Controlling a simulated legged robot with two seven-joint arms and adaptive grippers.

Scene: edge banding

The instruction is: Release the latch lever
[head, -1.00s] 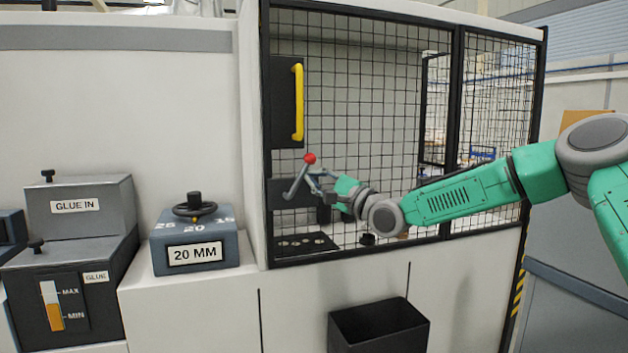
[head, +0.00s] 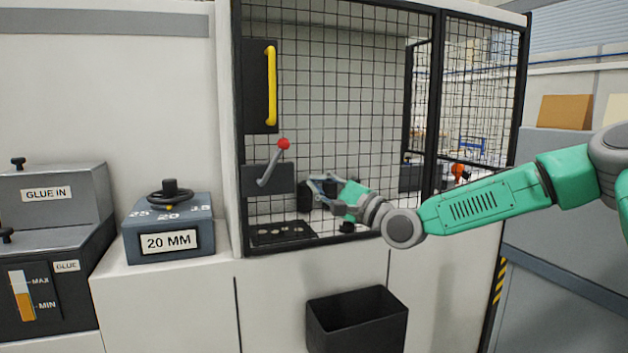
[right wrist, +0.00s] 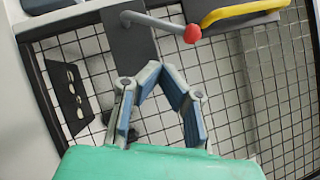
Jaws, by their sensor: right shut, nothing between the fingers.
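The latch lever (head: 270,168) is a grey handle with a red ball knob (head: 284,144). It tilts up to the right from a dark plate (head: 284,180) at the left of the mesh guard. My right gripper (head: 314,184) is shut and empty, to the right of the lever and a little below the knob, apart from it. In the right wrist view the shut fingers (right wrist: 162,68) point at the lever (right wrist: 160,23) and its red knob (right wrist: 193,33), with a gap between. My left gripper is not in view.
A yellow handle (head: 271,85) on a black panel is above the lever. The black mesh guard (head: 345,90) stands behind my right gripper. A black bin (head: 357,322) is below. A 20 MM dial box (head: 169,228) and a GLUE IN unit (head: 50,205) are at left.

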